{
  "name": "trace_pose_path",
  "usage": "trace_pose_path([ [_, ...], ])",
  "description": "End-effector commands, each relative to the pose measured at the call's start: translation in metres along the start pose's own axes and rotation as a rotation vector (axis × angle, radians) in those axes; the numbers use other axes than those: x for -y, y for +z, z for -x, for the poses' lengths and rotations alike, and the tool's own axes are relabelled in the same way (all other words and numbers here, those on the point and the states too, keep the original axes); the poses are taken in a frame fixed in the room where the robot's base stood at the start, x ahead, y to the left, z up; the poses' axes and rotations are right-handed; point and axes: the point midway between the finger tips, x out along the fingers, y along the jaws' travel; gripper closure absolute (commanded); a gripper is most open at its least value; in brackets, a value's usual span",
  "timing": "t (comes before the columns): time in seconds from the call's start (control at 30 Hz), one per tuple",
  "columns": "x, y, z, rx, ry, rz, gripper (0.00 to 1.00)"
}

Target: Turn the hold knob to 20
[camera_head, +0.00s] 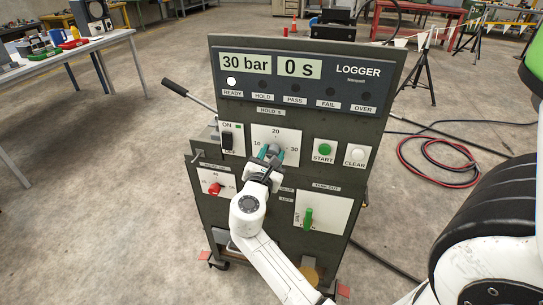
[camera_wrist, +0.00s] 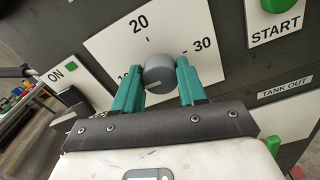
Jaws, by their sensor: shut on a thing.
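The hold knob (camera_wrist: 158,68) is a grey round knob on a white dial plate (camera_wrist: 102,48) marked 10, 20 and 30. In the wrist view a pale line on its face points left, toward the 10. My gripper (camera_wrist: 160,82) has its teal fingers shut on the knob, one on each side. In the head view the knob (camera_head: 275,149) is partly hidden by my gripper (camera_head: 268,154), below the 20 on the dial plate (camera_head: 291,136).
The panel display (camera_head: 298,69) reads 30 bar and 0 s, with the READY lamp (camera_head: 231,81) lit. A green START button (camera_head: 324,149) and a white CLEAR button (camera_head: 357,156) are right of the dial. A red knob (camera_head: 214,189) and green handle (camera_head: 308,218) sit below.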

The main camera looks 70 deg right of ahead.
Motion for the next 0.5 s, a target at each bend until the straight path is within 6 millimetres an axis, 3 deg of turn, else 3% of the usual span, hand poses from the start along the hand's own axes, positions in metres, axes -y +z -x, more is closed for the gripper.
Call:
trace_pose_path([
  [0.27, 0.0002, -0.002, 0.0006, -0.001, 0.001, -0.105, 0.89],
  [0.5, 0.0012, -0.0032, 0.0004, 0.0, 0.001, -0.301, 0.89],
])
